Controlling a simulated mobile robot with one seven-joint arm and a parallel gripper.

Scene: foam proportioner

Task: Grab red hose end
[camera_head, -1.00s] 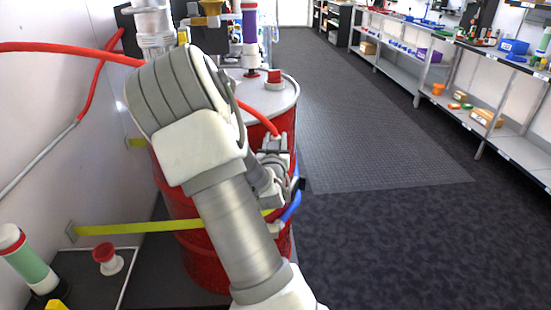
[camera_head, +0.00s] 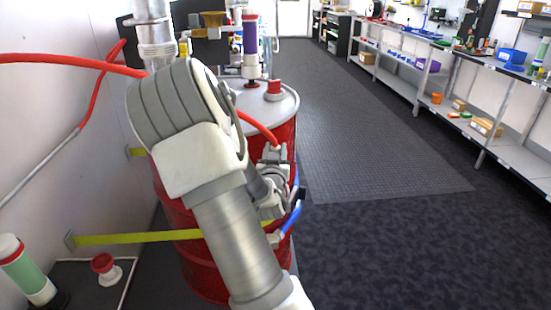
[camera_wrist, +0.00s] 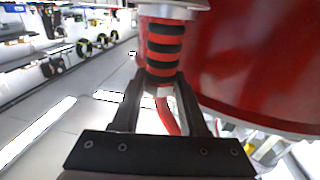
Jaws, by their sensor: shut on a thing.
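The red hose (camera_head: 70,59) runs in from the left, passes behind my arm and bends down over the drum's near right side. Its end (camera_wrist: 163,45) shows in the wrist view as a red and black ribbed grip, with red hose below it between the fingers. My gripper (camera_wrist: 162,78) is shut on this ribbed end, one black finger on each side. In the head view my gripper (camera_head: 273,157) is at the drum's right side, partly hidden by my wrist.
The red drum (camera_head: 205,270) with a grey lid (camera_head: 285,103) stands close behind my arm. A yellow strap (camera_head: 130,238) runs from the left wall to the drum. A bottle (camera_head: 28,272) stands at lower left. Open floor (camera_head: 390,240) lies right, before the shelves (camera_head: 500,140).

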